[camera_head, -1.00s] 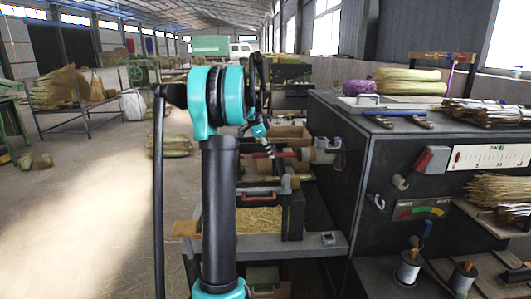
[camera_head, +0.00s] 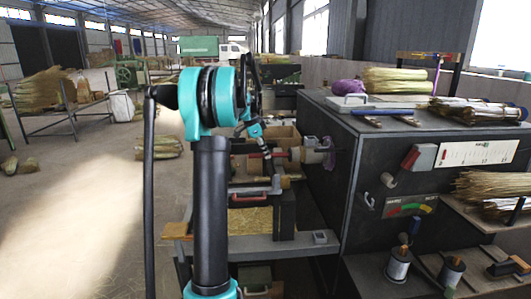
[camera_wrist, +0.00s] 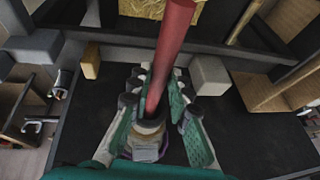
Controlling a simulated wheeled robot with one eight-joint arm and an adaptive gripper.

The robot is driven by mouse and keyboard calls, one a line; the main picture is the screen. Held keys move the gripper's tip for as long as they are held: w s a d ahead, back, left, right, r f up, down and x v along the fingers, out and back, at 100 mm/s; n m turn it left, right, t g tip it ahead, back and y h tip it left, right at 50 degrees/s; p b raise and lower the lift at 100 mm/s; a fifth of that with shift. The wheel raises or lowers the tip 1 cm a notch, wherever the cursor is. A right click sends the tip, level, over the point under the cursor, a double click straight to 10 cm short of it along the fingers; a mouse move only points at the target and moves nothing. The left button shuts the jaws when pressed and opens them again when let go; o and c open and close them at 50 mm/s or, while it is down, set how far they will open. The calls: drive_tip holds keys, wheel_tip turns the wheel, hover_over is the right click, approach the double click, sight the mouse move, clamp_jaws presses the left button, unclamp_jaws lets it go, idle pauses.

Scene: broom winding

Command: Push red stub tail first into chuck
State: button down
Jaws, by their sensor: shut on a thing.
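The red stub (camera_wrist: 174,45) runs down the middle of the wrist view, and its lower part lies between my gripper's teal fingers (camera_wrist: 160,128). My gripper is shut on it. A pale, brass-coloured ringed piece (camera_wrist: 150,132) shows at the stub's lower end; I cannot tell whether it belongs to the stub. In the head view my gripper (camera_head: 264,150) is small, beside the red stub (camera_head: 281,154). The chuck (camera_head: 313,150) is the pale round part on the dark machine's left side, just right of the stub.
The dark machine cabinet (camera_head: 330,205) stands close on the right. A red-handled part (camera_head: 256,196) and a straw-filled tray (camera_head: 250,220) lie below the gripper. Open floor lies left.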

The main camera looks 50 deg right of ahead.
drive_tip(key=c, duration=1.3)
unclamp_jaws()
drive_tip(key=shift+c, duration=0.2)
drive_tip(key=v, duration=1.2)
